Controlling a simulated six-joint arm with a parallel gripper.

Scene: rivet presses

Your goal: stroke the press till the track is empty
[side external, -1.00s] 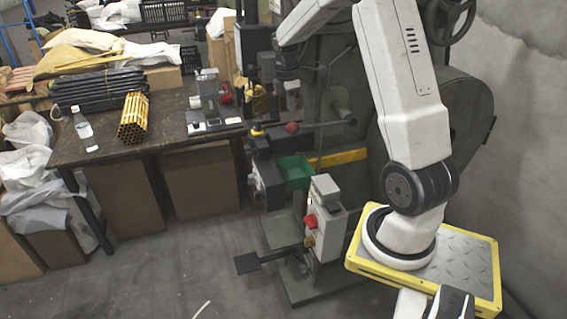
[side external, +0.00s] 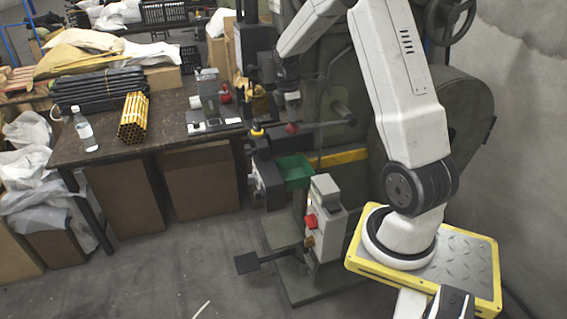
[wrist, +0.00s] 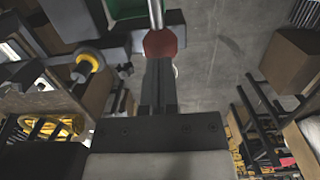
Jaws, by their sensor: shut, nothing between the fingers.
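The dark green press (side external: 345,80) stands at centre right. Its lever rod (side external: 322,125) ends in a red ball knob (side external: 291,128). My gripper (side external: 292,112) is just above the knob, pointing down. In the wrist view, my shut, empty fingers (wrist: 158,72) reach toward the red ball (wrist: 160,44), and the bright lever rod (wrist: 156,14) runs away beyond it. I cannot tell whether the fingertips touch the ball. The track and any rivets in it cannot be made out.
A green bin (side external: 295,170) hangs below the lever. A grey control box (side external: 325,215) with a red button stands below it. The bench (side external: 100,150) at left holds a small bench device (side external: 208,100), brass tubes (side external: 133,118), dark rods and a bottle (side external: 84,130).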

